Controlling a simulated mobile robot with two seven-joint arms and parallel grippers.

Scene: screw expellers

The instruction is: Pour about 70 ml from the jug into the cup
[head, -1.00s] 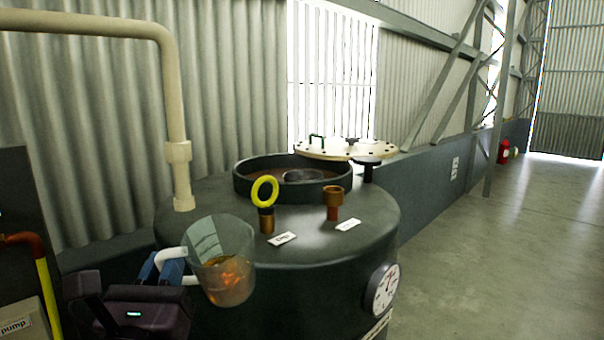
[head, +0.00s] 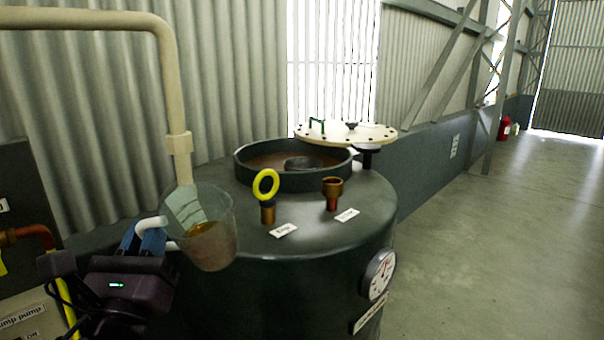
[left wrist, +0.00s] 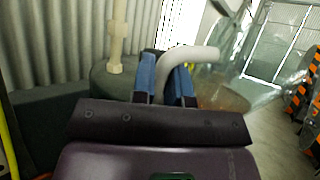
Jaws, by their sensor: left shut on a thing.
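A clear jug (head: 212,243) with brownish liquid in its lower part hangs in front of the dark tank, tilted in the picture. My left gripper (head: 146,238) is shut on its white handle, left of the jug body. In the left wrist view the blue fingers (left wrist: 165,82) close around the handle, and the jug (left wrist: 225,95) shows to the right. A small brown cup-shaped fitting (head: 332,190) stands upright on the tank top, right of and apart from the jug. I cannot tell for certain that it is the cup. My right gripper is not in view.
The tank (head: 300,275) has a yellow ring (head: 266,184) on a brass fitting, between jug and brown fitting. Behind are an open hatch (head: 245,178) and its pale lid (head: 370,135). A beige pipe (head: 172,95) rises behind the jug. Floor at right is clear.

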